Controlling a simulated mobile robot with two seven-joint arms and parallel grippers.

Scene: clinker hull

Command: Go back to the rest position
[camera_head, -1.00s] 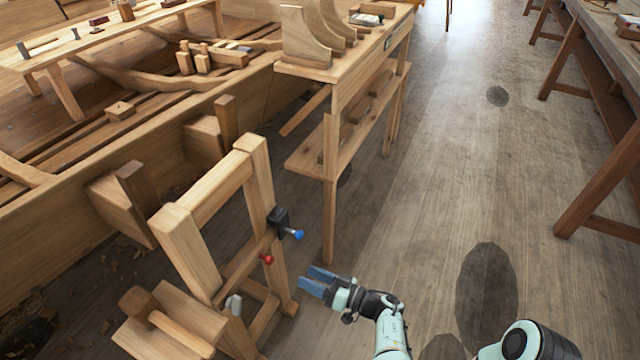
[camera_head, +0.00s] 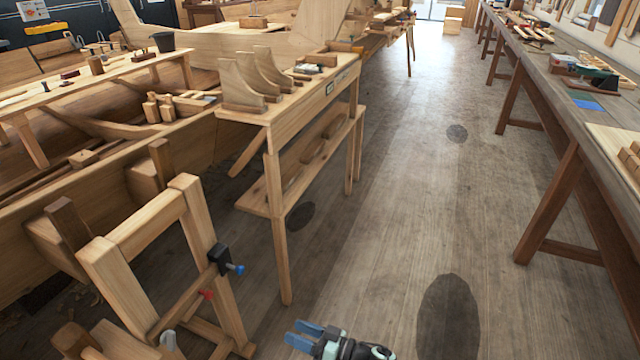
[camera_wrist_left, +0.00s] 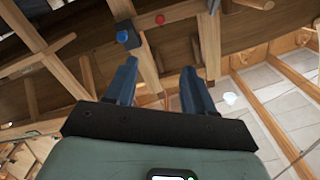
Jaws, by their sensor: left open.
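My left gripper (camera_head: 305,336) shows at the bottom middle of the head view, with blue fingers apart and nothing between them. A gap separates the gripper from the frame. My right gripper is not in view.
A narrow wooden bench (camera_head: 300,112) with a lower shelf stands beyond the frame. The planked hull (camera_head: 100,172) lies to the left. A long workbench (camera_head: 560,95) with tools runs along the right. The floor (camera_head: 400,220) between them is clear.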

